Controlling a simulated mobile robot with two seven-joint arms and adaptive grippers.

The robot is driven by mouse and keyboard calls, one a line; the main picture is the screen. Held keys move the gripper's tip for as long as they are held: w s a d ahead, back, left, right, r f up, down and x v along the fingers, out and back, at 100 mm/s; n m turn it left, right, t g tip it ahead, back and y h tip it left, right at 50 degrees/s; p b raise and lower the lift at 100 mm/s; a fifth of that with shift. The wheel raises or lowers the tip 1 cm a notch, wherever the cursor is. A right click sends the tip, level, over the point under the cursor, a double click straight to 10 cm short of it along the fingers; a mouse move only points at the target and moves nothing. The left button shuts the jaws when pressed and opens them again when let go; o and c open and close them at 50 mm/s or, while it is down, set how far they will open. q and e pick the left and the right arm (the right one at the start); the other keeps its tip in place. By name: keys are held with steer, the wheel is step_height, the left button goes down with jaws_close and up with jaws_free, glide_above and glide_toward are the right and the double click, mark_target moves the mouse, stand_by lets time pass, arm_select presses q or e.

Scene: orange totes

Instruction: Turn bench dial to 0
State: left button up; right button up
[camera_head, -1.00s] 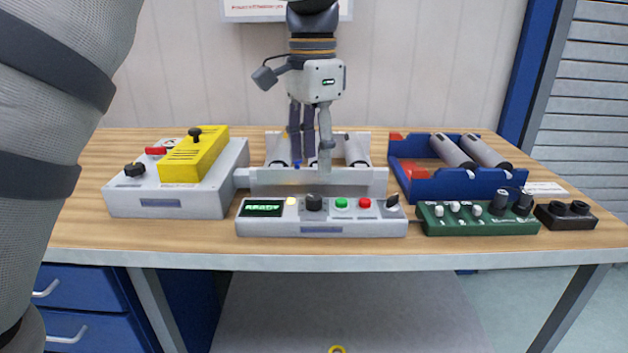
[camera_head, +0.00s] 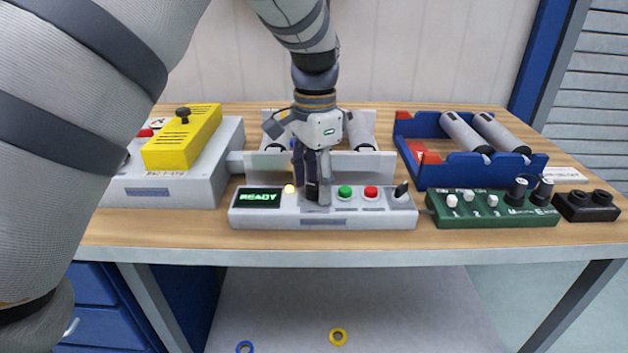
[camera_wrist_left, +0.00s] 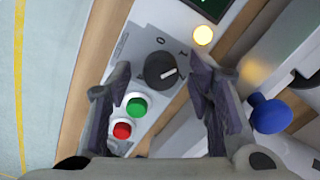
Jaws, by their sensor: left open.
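The bench dial (camera_wrist_left: 160,70) is a round black knob with a white pointer line, on a grey control panel (camera_head: 245,219). In the left wrist view the pointer slants towards the right of the picture; a round mark like a 0 is printed above the dial. In the head view the dial is hidden behind my left gripper (camera_head: 313,195), which hangs down over the panel from above. In the left wrist view my left gripper (camera_wrist_left: 164,90) is open, its dark fingers on either side of the dial with gaps; contact cannot be told. My right gripper is not in view.
The panel also has a READY display (camera_head: 259,197), a lit lamp (camera_head: 290,189), green (camera_head: 345,192) and red (camera_head: 371,192) buttons and a black switch (camera_head: 401,190). A yellow-topped box (camera_head: 182,140) stands left, a green switch box (camera_head: 492,210) right, a blue tray (camera_head: 450,175) behind.

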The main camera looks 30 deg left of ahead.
arm_select(q)
steer(key=shift+f, duration=0.1)
steer(key=shift+c, duration=0.2)
jaws_close()
steer(key=n, duration=1.1)
steer(key=shift+n, duration=0.6)
stand_by(0.4)
